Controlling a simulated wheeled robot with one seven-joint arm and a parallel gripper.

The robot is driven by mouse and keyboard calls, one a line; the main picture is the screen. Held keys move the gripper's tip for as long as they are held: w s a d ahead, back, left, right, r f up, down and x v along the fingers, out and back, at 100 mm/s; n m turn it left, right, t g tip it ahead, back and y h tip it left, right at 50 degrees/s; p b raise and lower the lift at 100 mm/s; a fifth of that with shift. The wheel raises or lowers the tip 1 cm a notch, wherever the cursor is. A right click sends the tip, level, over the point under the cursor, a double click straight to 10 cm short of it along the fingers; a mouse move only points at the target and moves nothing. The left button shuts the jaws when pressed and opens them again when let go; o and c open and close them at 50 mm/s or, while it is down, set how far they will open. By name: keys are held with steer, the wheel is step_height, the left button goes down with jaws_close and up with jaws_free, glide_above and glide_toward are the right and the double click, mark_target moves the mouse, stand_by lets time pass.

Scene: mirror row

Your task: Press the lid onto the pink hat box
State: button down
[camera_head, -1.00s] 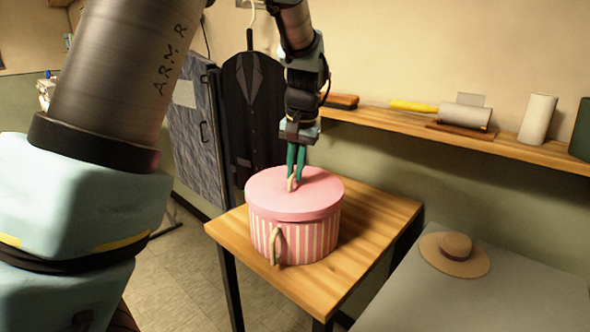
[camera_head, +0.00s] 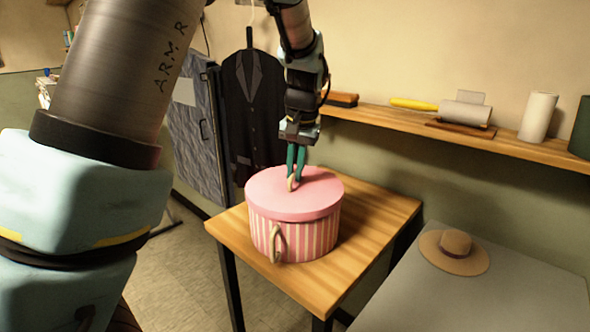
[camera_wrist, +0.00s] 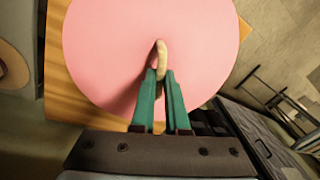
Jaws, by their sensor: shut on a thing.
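The pink hat box (camera_head: 300,238) has pink and cream stripes and a rope handle on its side. It stands upright on a small wooden table. The plain pink lid (camera_head: 268,192) sits on top of the box and looks level; I cannot tell how far down it is seated. The lid fills much of the wrist view (camera_wrist: 110,50). My gripper (camera_head: 294,178) points down at the middle of the lid. Its green fingers are shut on the cream loop (camera_wrist: 161,62) on the lid, which shows at the fingertips.
The wooden table (camera_head: 375,215) has bare room right of the box. A straw hat (camera_head: 455,252) lies on a grey surface at the right. A wall shelf (camera_head: 450,132) behind holds a brush, a lint roller and a white roll. A dark suit (camera_head: 252,110) hangs behind.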

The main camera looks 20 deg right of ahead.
stand_by(0.4)
steer(key=shift+c, duration=1.8)
jaws_free()
steer(key=shift+r+p, duration=3.4)
steer(key=shift+r, duration=0.6)
